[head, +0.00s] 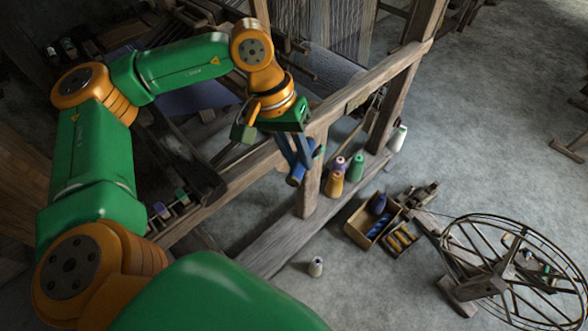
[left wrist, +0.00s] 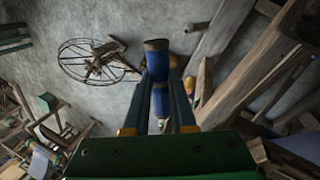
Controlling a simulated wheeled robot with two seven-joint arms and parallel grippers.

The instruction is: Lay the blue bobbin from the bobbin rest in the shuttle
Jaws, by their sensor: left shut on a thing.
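My left gripper (head: 299,160) is shut on a blue bobbin (head: 295,180) and holds it in the air beside a wooden post of the loom. In the left wrist view the blue bobbin (left wrist: 160,100) lies lengthwise between the two fingers of the gripper (left wrist: 160,75), with its brown end outward. A rack with a purple and a green bobbin (head: 171,204), perhaps the bobbin rest, is partly behind my left arm in the head view. I cannot make out the shuttle. My right gripper is not in view.
The loom's beam (head: 370,80) and post (head: 310,185) stand close to the gripper. Several thread cones (head: 335,184) stand by the post. A wooden box (head: 358,232) with blue and orange things and a spinning wheel (head: 505,270) are on the floor to the right.

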